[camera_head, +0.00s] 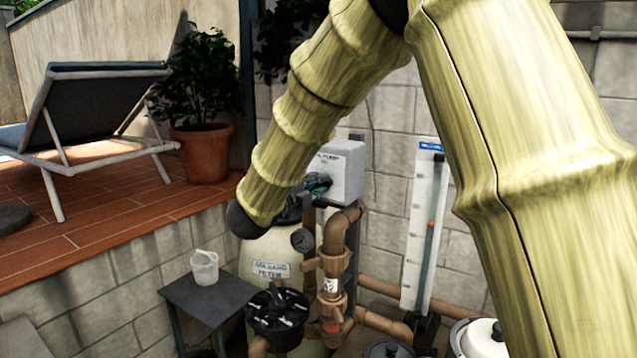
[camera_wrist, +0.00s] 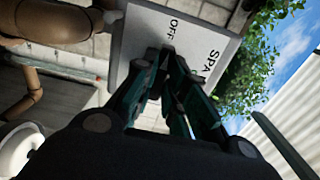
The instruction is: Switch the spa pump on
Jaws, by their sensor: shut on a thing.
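The spa pump switch box (camera_head: 346,168) is a pale grey box on the block wall, right of the end of my arm in the head view. In the wrist view the box face (camera_wrist: 205,43) shows the letters "SPA" and "OFF". My gripper (camera_wrist: 166,56) has dark green fingers that come together at the face, right beside the "OFF" mark. The fingers are shut on the switch lever, which they hide almost wholly. In the head view my gripper (camera_head: 319,184) touches the left side of the box front. Which way the lever points cannot be told.
Brown pipes (camera_head: 337,235) and the sand filter tank (camera_head: 268,258) stand below the box. A white gauge board (camera_head: 423,225) is to the right. A potted plant (camera_head: 203,153) and a lounger (camera_head: 100,100) are on the deck.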

